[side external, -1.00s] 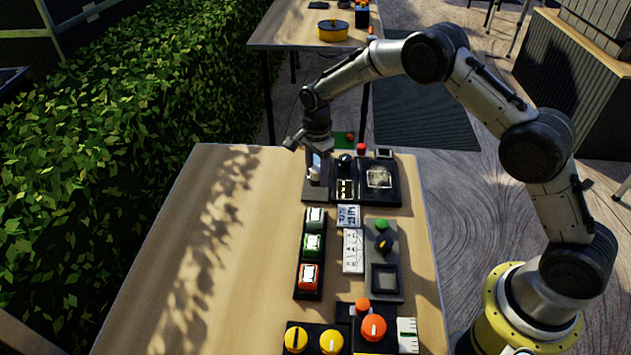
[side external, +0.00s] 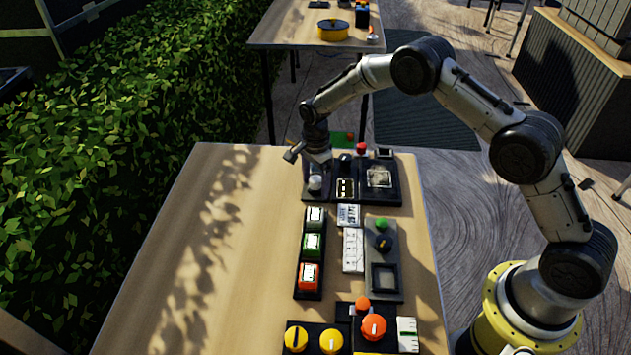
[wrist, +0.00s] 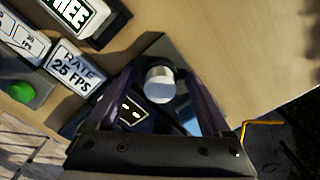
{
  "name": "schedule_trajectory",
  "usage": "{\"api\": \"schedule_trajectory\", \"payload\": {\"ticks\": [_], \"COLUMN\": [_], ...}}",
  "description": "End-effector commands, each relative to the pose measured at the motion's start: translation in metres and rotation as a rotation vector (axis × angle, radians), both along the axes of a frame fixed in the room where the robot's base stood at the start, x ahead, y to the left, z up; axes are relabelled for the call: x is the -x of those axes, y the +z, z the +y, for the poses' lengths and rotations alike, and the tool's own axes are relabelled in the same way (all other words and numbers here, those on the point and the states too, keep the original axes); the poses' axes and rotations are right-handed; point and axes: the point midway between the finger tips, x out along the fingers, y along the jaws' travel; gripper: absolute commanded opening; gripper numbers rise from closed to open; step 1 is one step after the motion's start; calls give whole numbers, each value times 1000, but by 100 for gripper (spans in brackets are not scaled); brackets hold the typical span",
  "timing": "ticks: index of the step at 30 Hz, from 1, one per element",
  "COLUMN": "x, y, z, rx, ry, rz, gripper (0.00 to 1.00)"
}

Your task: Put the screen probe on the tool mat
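A short silver-white cylinder with a pale round top, which looks like the screen probe (wrist: 160,84), stands on a dark base; in the side view (side external: 315,183) it is at the far end of the table. My gripper (wrist: 160,78) is above it, fingers apart, one on each side of the cylinder in the wrist view. A gap shows on both sides. The fingertips are partly hidden in the side view. I cannot tell for sure which surface is the tool mat; a dark panel with a grey speckled square (side external: 379,178) lies right of the cylinder.
A white, green and orange button strip (side external: 312,246) and white label cards (side external: 353,250) lie nearer the camera. A grey panel with a green knob (side external: 382,226) is beside them. Large orange and yellow knobs stand at the front. The table's left side is clear.

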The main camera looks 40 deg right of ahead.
Motion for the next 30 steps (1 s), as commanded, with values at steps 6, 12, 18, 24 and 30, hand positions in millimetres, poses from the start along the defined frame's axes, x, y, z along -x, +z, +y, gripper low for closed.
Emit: {"api": "schedule_trajectory", "payload": {"ticks": [6, 12, 18, 24, 30], "x": [0, -1, -1, -1, 0], "y": [2, 25, 67, 102, 121], "z": [0, 0, 0, 0, 0], "rx": [0, 0, 0, 0, 0], "ry": [0, 0, 0, 0, 0], "rz": [-1, -5, -5, -4, -1], "gripper": [83, 83, 83, 83, 83]}}
